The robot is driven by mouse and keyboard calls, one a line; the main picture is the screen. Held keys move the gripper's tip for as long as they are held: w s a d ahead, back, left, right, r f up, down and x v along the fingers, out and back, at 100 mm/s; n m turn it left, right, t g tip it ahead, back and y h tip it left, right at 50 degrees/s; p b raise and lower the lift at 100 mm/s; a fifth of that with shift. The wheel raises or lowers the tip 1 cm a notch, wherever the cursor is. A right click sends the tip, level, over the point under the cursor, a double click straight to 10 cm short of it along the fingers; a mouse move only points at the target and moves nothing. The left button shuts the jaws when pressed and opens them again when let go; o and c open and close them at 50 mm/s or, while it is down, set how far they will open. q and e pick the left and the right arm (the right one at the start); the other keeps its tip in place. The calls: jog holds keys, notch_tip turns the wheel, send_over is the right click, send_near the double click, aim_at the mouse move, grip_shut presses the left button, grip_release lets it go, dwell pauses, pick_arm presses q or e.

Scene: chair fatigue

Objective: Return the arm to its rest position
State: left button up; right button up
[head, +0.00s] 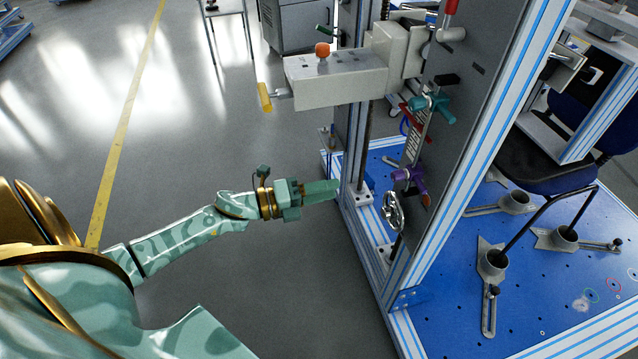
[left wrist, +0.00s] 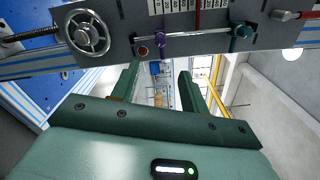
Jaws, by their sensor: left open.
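My left arm (head: 190,232) reaches in from the left in the head view, stretched out toward the test rig. My left gripper (head: 322,190) is just left of the rig's upright frame, over the floor. In the left wrist view its two fingers (left wrist: 158,88) stand apart with nothing between them, so it is open and empty. A purple handle (head: 410,178) and a teal handle (head: 432,103) are on the rig's grey panel, apart from the fingers; the purple handle also shows in the left wrist view (left wrist: 160,42). My right gripper is not in view.
A metal handwheel (head: 393,211) is near the gripper, low on the rig. A grey box with an orange button (head: 322,49) and a yellow-ended lever (head: 265,97) juts out above. The blue base plate (head: 530,270) carries clamps and a chair.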

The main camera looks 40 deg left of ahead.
pick_arm(q)
jog(key=shift+s+a, duration=0.35)
jog(key=shift+s, duration=0.1)
jog(key=a+f+n+y, duration=0.7)
jog(key=a+f+n, duration=0.2)
jog(key=f+n, duration=0.25)
jog(key=s+a+f+n+g+y+p, duration=0.25)
jog(key=s+f+n+g+y, duration=0.45)
jog(key=s+f, duration=0.95)
jog(key=s+d+f+n+g+h, duration=0.1)
jog(key=s+d+f+n+g, duration=0.15)
jog(key=s+f, duration=0.45)
jog(key=s+d+f+n+g+h, duration=0.15)
jog(key=s+f+n, duration=0.25)
jog(key=s, duration=0.7)
jog(key=s+d+n+g+p, duration=0.1)
jog(key=s+d+g+p, duration=0.1)
jog(key=s+d, duration=0.9)
jog(key=s+g, duration=0.1)
jog(key=s, duration=0.2)
jog(key=shift+s+f, duration=0.2)
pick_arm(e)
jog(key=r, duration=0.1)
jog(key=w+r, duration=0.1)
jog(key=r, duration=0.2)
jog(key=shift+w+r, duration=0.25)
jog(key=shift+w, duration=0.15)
